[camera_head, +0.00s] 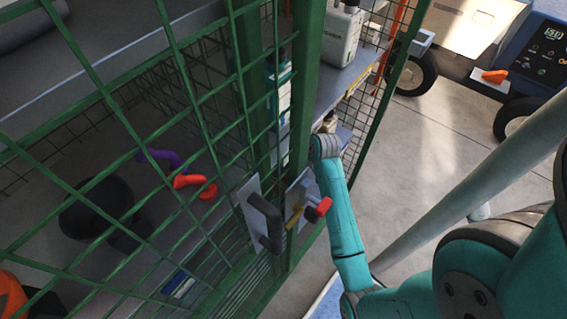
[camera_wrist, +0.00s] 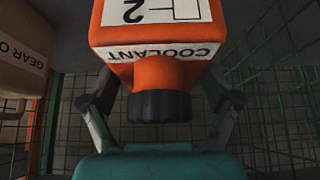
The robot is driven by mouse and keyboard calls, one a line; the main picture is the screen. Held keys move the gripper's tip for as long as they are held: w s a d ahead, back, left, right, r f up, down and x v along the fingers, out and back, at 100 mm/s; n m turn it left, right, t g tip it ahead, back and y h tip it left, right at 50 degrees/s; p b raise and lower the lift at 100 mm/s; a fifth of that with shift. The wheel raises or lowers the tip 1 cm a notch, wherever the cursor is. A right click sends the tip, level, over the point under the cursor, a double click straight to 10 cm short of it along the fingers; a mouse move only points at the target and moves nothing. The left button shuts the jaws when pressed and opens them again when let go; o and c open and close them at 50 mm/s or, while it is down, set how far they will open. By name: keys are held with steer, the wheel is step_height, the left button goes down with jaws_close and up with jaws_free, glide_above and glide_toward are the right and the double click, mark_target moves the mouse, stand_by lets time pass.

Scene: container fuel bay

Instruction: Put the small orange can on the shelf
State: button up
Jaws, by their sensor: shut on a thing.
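The orange can (camera_wrist: 160,76), with a white label reading "COOLANT" and "2" and a black cap, fills the middle of the wrist view. It appears upside down there, cap towards me. My gripper (camera_wrist: 160,100) has one finger on each side of the can's cap end and is shut on it. In the head view my turquoise arm reaches to the green mesh cage; the gripper and the can are hidden behind its post. The cage's grey shelf (camera_head: 338,84) shows just past that post.
A white canister (camera_head: 342,36) stands on the shelf. A beige container (camera_wrist: 22,62) marked "GEAR O" is close on the left in the wrist view. Green mesh (camera_wrist: 275,95) closes the right side. The cage door (camera_head: 100,180) with its dark handle (camera_head: 264,218) stands near my arm.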

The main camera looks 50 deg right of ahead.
steer(key=shift+w, duration=0.7)
steer(key=shift+s+f, duration=0.15)
steer(key=shift+f, duration=0.1)
steer(key=o, duration=1.6)
steer(key=shift+f, duration=0.15)
steer(key=shift+c, duration=0.2)
steer(key=shift+v, duration=3.85)
